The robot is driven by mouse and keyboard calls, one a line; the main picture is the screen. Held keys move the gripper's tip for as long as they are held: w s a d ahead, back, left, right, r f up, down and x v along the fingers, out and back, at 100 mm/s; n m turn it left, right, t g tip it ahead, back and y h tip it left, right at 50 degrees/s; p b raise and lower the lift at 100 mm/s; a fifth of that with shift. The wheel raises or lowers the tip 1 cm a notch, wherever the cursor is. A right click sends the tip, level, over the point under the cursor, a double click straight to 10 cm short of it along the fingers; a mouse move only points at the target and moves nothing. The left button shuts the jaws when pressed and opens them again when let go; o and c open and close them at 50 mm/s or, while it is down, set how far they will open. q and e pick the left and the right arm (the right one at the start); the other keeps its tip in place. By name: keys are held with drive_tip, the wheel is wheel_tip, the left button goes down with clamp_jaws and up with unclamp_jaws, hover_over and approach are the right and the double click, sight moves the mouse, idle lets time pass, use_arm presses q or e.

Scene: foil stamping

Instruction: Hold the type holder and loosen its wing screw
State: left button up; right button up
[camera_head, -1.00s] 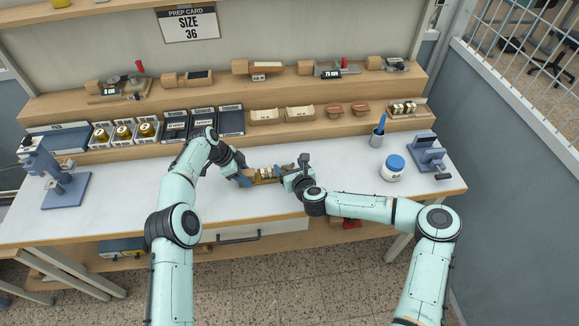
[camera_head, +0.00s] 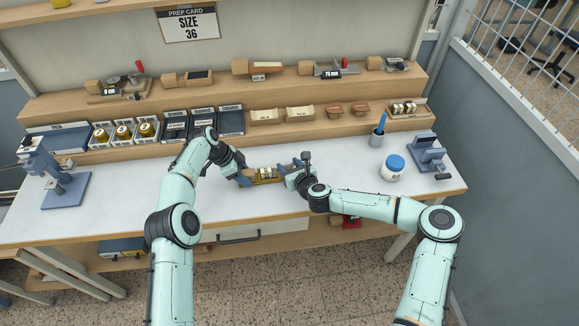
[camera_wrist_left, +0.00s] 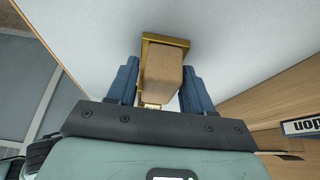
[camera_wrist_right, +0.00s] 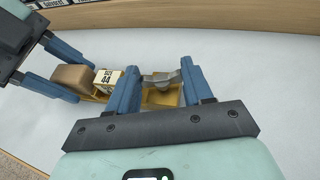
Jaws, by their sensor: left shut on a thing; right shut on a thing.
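The type holder (camera_head: 265,176) lies on the white bench top. It has a brass frame, a tan wooden handle and a small block marked 44, clear in the right wrist view (camera_wrist_right: 106,82). My left gripper (camera_head: 243,177) is shut on the wooden handle, which shows between its blue fingers in the left wrist view (camera_wrist_left: 162,78). My right gripper (camera_head: 284,172) is at the holder's other end. In the right wrist view the grey wing screw (camera_wrist_right: 162,79) sits between its fingers, and the gripper is shut on it. The fingers partly hide the brass frame.
Another blue press (camera_head: 58,180) stands at left. Shelves behind hold trays and tools. The bench front is clear.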

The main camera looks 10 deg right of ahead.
drive_tip(key=n+g+y, duration=0.1)
drive_tip(key=n+y, duration=0.2)
drive_tip(key=shift+w+d+g, duration=0.15)
drive_tip(key=shift+d+g, duration=0.2)
drive_tip(key=shift+g, duration=0.05)
drive_tip(key=n+g+y, duration=0.1)
drive_tip(key=n, duration=0.1)
drive_tip(key=n+g+y, duration=0.1)
drive_tip(key=y, duration=0.1)
drive_tip(key=shift+w+d+n+g, duration=0.15)
drive_tip(key=shift+w+n+g, duration=0.05)
drive_tip(key=shift+n+g, duration=0.2)
drive_tip(key=n+g+y, duration=0.2)
drive_tip(key=n+g, duration=0.1)
drive_tip(key=n+g+y, duration=0.1)
drive_tip(key=n+g, duration=0.1)
drive_tip(key=shift+w, duration=0.25)
drive_tip(key=shift+g, duration=0.3)
drive_tip(key=shift+s+n+g, duration=0.1)
drive_tip(key=shift+n+g, duration=0.3)
drive_tip(key=shift+n, duration=0.1)
drive_tip(key=o, duration=1.1)
drive_tip(key=shift+c, duration=0.2)
